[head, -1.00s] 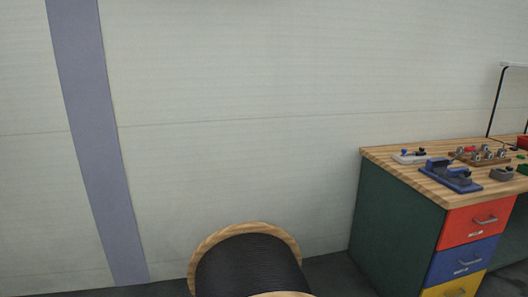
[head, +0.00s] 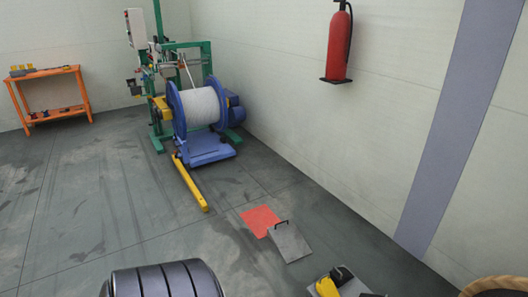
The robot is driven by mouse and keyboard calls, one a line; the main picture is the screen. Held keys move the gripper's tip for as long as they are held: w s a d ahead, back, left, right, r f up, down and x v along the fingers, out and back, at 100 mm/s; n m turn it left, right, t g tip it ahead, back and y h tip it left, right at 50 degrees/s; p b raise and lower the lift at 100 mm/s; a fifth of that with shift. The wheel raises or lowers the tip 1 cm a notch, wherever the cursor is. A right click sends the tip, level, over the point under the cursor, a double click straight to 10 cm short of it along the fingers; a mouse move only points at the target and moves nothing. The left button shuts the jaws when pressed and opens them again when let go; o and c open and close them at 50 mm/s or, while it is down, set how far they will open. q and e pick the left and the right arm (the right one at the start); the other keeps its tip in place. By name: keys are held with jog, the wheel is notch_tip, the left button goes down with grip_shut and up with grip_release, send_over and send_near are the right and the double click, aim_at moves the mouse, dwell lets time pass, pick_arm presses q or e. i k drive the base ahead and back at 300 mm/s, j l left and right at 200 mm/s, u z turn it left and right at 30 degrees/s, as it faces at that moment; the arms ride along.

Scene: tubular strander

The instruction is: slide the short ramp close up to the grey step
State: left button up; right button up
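The short ramp appears to be the small grey plate (head: 291,242) on the floor right of centre, with a black handle at its far edge. It lies against or over the near corner of a flat red square (head: 260,220). I cannot make out a clear grey step in this view; a grey piece (head: 353,288) cut off by the bottom edge carries a yellow and black object, and I cannot tell what it is. Neither of my grippers shows.
A green machine with a white-wound blue reel (head: 201,106) stands at the back, with a yellow bar (head: 190,184) on the floor before it. A fire extinguisher (head: 339,45) hangs on the wall. A dark ribbed cylinder (head: 166,282) is at the bottom.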

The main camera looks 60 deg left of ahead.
aim_at(287, 239)
jog(key=u, duration=1.75)
jog(key=i+j+u, duration=0.3)
jog(key=i, duration=0.15)
jog(key=i+u, duration=0.25)
jog(key=i, duration=0.25)
jog(key=i+j, duration=0.1)
jog(key=i, duration=0.4)
jog(key=i+z, duration=0.15)
jog(key=i, duration=0.4)
jog(key=i+j, duration=0.2)
jog(key=i, duration=0.3)
jog(key=z, duration=0.05)
